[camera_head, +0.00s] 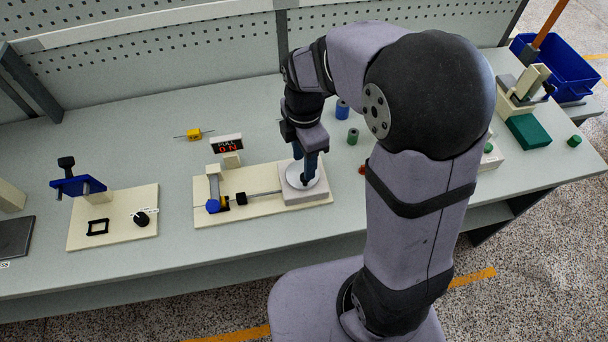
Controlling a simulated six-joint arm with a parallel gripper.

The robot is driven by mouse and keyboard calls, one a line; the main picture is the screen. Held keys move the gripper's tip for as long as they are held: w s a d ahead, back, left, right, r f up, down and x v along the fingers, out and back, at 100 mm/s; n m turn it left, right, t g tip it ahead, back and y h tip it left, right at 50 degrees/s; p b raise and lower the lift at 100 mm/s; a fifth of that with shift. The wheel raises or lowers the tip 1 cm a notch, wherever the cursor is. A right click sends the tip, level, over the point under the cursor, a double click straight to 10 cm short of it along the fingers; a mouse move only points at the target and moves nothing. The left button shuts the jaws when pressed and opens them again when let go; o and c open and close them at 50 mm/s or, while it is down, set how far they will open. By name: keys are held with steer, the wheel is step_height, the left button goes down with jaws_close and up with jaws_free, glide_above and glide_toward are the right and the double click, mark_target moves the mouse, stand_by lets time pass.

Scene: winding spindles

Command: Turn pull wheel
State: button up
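A pale round wheel (293,181) lies on a light square block at the right end of a cream base plate (262,214). I take it to be the pull wheel. A thin rod runs left from the block to a black piece and a small fixture with a blue round knob (213,206). A small sign (226,143) behind it reads "PULL ON" in red. My gripper (307,181) points down onto the wheel, its dark fingers at or just above the wheel's top. The fingers overlap in this view, so their opening and contact cannot be told.
Blue and green spools (352,136) stand behind my gripper. A yellow piece on a rod (194,134) lies at the back. Another base plate with a blue press (78,186) stands left. A green block (527,132) and blue bin (562,72) are far right. The front bench strip is clear.

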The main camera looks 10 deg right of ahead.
mark_target(302, 171)
steer(key=shift+n, duration=0.3)
steer(key=shift+f+p, duration=0.75)
steer(key=shift+f, duration=2.9)
steer(key=shift+c, duration=0.3)
jaws_close()
